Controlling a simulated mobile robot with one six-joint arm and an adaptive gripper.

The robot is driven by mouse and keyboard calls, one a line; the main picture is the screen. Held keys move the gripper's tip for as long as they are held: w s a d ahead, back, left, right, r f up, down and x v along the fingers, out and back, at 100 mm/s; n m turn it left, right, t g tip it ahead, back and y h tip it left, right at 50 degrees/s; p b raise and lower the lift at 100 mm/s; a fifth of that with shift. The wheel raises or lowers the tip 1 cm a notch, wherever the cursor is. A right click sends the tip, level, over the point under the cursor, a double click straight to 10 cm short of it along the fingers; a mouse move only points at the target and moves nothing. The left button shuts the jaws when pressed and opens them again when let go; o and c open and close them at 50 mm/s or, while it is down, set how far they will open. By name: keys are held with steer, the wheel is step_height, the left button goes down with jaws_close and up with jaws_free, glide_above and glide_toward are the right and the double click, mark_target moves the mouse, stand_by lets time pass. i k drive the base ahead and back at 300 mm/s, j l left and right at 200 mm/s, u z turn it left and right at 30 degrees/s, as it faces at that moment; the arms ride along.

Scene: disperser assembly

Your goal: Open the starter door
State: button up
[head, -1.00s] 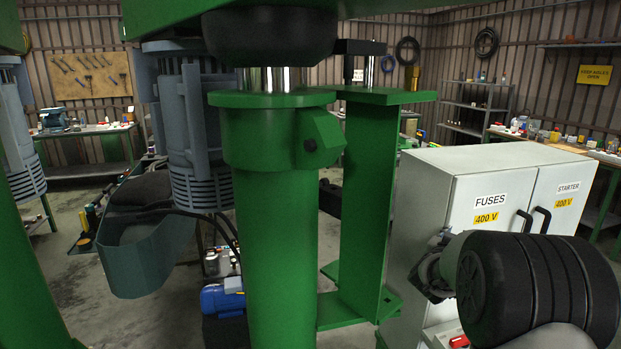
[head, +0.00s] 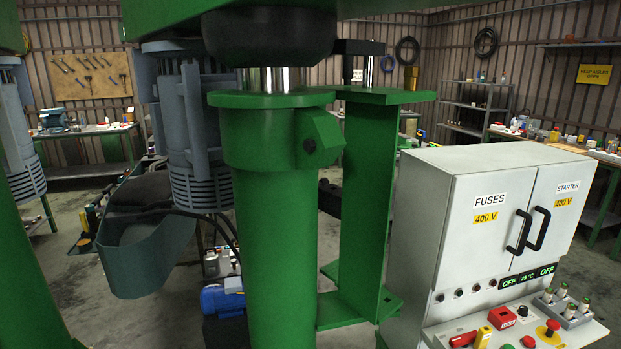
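The starter door (head: 562,205) is the right door of a grey-white cabinet, marked "STARTER 400 V". It looks shut, flush with the fuses door (head: 472,225) on its left. Its black bar handle (head: 541,228) stands near its left edge, close beside the black handle (head: 520,231) of the fuses door. My gripper is not in view.
A control panel (head: 470,330) with buttons, a red emergency stop and a small stand of parts (head: 566,308) juts out below the doors. A display on the cabinet reads OFF on both sides. A green column (head: 270,220) stands left of the cabinet.

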mark_target(560, 193)
steer(key=z, duration=1.25)
